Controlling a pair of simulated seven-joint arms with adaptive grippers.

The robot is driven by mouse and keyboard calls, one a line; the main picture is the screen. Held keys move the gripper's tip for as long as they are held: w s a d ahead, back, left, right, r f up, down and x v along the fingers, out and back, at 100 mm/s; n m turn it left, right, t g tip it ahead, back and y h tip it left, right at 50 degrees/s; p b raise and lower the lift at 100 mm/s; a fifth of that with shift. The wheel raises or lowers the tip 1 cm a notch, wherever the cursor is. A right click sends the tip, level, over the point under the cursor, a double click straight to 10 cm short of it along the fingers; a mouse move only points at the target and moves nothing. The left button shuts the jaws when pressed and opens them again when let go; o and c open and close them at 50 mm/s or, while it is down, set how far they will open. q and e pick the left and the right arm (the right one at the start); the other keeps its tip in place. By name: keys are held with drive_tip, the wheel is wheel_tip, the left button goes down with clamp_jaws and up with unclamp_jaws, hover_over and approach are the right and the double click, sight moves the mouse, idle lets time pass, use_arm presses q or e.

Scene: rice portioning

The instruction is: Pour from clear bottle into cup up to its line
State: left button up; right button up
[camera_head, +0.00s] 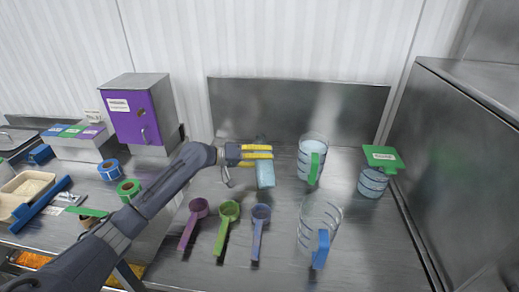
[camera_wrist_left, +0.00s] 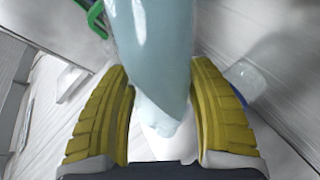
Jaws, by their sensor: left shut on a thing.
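My left gripper (camera_head: 258,156) has yellow fingers and is shut on a pale blue, see-through bottle (camera_head: 266,175). The bottle looks about upright in the head view, above the metal counter. In the left wrist view the bottle (camera_wrist_left: 155,50) fills the space between the yellow fingers (camera_wrist_left: 160,115). Right of it stands a clear measuring cup with a green handle (camera_head: 313,146), with pale contents. Nearer stands a clear measuring cup with a blue handle (camera_head: 317,215), which looks empty. The marking lines are too small to read. My right gripper is not in view.
Purple (camera_head: 198,207), green (camera_head: 229,210) and blue (camera_head: 261,213) scoops lie in front of the bottle. A clear jar (camera_head: 372,184) with a green top stands at the right, near a metal wall (camera_head: 465,150). A purple-fronted box (camera_head: 140,118) stands at the back left.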

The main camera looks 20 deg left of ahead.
use_arm(q)
drive_tip(key=shift+s+f+n, duration=0.1)
drive_tip(key=shift+f+n, duration=0.2)
drive_tip(key=shift+n, duration=0.1)
idle(0.9)
drive_tip(key=shift+s+f+n+g+p, duration=0.15)
drive_tip(key=shift+n+g+p, duration=0.25)
drive_tip(key=shift+n+p, duration=0.25)
idle(1.5)
drive_tip(key=shift+w+a+r+n+g, duration=0.1)
drive_tip(key=shift+w+r+n+g, duration=0.3)
drive_tip(key=shift+r+n, duration=0.4)
idle(2.4)
drive_tip(key=shift+s+d+f+m+t, duration=0.15)
drive_tip(key=shift+s+f+m, duration=0.1)
drive_tip(key=shift+f+m, duration=0.2)
drive_tip(key=shift+s+d+f+m+t, duration=0.2)
drive_tip(key=shift+f+m, duration=0.1)
drive_tip(key=shift+f, duration=0.1)
drive_tip(key=shift+w+a+r+m+t, duration=0.2)
drive_tip(key=shift+m+t, duration=0.15)
drive_tip(key=shift+m, duration=0.45)
